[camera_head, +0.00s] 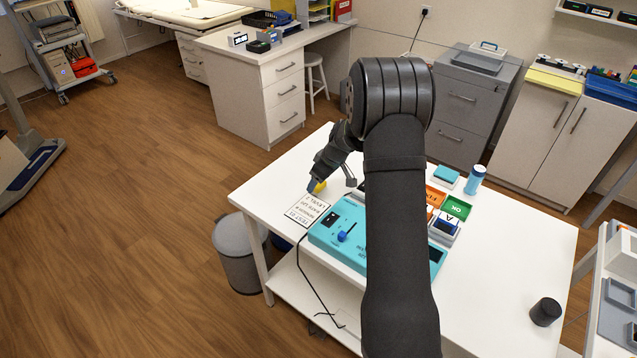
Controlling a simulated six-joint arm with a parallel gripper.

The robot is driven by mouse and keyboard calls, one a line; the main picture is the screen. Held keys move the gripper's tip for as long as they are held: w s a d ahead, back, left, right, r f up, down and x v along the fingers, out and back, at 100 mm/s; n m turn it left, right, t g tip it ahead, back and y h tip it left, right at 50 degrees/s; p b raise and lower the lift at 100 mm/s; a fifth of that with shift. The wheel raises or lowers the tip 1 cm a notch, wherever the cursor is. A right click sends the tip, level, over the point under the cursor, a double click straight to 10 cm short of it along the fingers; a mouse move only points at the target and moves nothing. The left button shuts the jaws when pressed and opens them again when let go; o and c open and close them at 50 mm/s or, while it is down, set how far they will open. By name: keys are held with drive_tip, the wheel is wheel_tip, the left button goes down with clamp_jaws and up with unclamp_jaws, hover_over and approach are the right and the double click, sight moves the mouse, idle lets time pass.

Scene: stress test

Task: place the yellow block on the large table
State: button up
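A small yellow block (320,187) shows at the tip of my gripper (316,186), over the left part of the white table (505,265). A small blue patch shows right beside the yellow. I cannot tell whether the fingers are closed on the block, or whether the block touches the table. My arm covers the middle of the table and part of what stands on it.
A printed card (308,210) lies near the gripper, beside a turquoise device (340,232) with a cable. Green and orange trays (456,207), a blue cylinder (475,179) and a black cup (545,312) stand on the table. Its right part is mostly clear. A grey bin (238,252) stands left.

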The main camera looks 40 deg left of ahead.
drive_tip(key=v, duration=1)
drive_tip(key=x, duration=1.2)
drive_tip(key=shift+f, duration=0.25)
wheel_tip(320, 180, up, 2)
drive_tip(key=shift+r, duration=0.6)
drive_tip(key=shift+f, duration=0.1)
